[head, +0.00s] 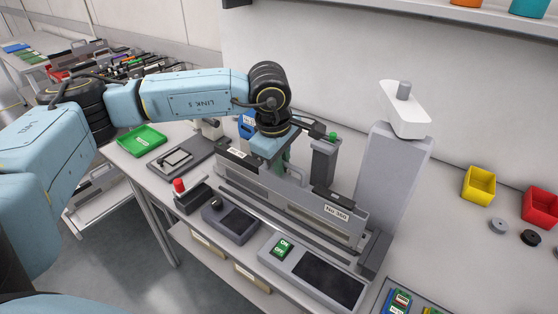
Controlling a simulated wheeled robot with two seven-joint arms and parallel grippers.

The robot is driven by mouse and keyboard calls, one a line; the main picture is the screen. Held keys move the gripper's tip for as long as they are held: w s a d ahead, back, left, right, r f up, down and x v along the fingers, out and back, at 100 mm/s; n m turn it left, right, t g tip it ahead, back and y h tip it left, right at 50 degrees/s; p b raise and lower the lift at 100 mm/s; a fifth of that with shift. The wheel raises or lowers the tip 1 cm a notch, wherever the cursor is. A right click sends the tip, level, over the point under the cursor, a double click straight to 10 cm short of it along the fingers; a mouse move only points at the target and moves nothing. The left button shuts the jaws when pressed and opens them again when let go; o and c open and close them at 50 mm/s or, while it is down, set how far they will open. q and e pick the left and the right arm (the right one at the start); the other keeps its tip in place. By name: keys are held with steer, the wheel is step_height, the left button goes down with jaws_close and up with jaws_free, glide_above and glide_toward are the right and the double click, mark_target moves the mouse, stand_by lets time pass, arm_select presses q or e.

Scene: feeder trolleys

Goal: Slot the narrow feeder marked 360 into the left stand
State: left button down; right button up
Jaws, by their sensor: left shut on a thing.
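The narrow feeder (337,214), a long grey piece with a white label that seems to read No 360, lies lengthwise over the grey stand (295,226) on the workbench. My left gripper (278,158) comes down from above and is shut on the feeder near its middle; the fingertips are partly hidden by the wrist. The feeder looks roughly level, its label end toward the right. I cannot tell whether its underside rests in the stand's slot or is slightly above it. My right gripper is not in view.
A tall grey column (392,180) rises to the right. A green tray (142,140) lies left; yellow (479,185) and red (541,206) bins stand right.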

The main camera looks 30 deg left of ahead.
arm_select(q)
steer(key=shift+d+r, duration=0.15)
steer(key=shift+d, duration=0.45)
steer(key=c, duration=1.4)
jaws_free()
steer(key=shift+s, duration=0.1)
steer(key=v, duration=1.3)
steer(key=shift+r, duration=0.15)
